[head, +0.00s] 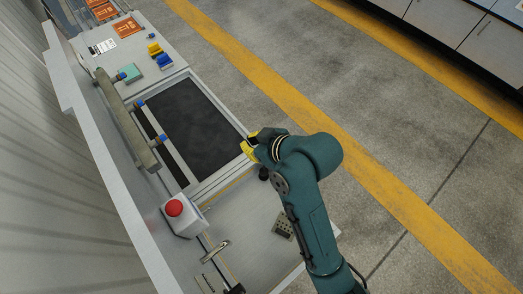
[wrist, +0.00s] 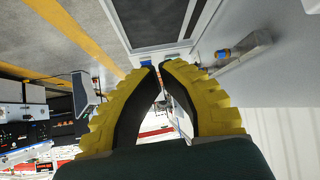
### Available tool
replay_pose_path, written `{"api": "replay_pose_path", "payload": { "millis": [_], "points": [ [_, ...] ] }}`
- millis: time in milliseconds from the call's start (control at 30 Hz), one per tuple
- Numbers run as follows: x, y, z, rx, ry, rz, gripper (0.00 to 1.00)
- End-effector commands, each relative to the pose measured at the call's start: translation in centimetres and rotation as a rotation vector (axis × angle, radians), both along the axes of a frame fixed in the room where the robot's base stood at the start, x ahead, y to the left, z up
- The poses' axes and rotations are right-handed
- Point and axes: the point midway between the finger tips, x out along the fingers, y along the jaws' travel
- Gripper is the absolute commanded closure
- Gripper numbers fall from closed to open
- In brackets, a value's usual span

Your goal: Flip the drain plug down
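My gripper (head: 251,147) has yellow fingers and is over the near right side of the dark recessed panel on the bench, in the head view. In the wrist view my gripper (wrist: 160,65) has its fingertips drawn almost together, with only a narrow gap and nothing seen held. I cannot clearly make out a drain plug. A small metal lever handle (head: 216,251) is on the lower bench top, well apart from my gripper. A small black knob (head: 263,173) is just below my gripper, partly beside my arm; I cannot tell what it is.
The bench carries a dark framed panel (head: 190,125), a long grey bar (head: 125,120), a red button on a white box (head: 174,208) and a perforated block (head: 283,225). Blue and yellow pieces (head: 160,57) are at the far end. Open floor is at right.

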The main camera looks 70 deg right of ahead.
Motion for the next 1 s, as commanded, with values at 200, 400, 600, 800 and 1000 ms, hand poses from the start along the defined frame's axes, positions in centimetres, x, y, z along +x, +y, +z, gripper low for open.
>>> {"api": "replay_pose_path", "payload": {
  "millis": [200,400,600,800,1000],
  "points": [
    [-7.1,-3.9,-6.7,0.046,0.041,-0.178,1.00],
    [-7.7,-4.5,-6.4,0.044,0.040,-0.196,1.00],
    [-7.6,-4.5,-6.5,0.046,0.041,-0.194,1.00],
    [-6.0,-5.3,-8.4,0.046,0.042,-0.192,1.00],
    [-3.3,-6.9,-11.6,0.045,0.041,-0.192,1.00]
  ]
}}
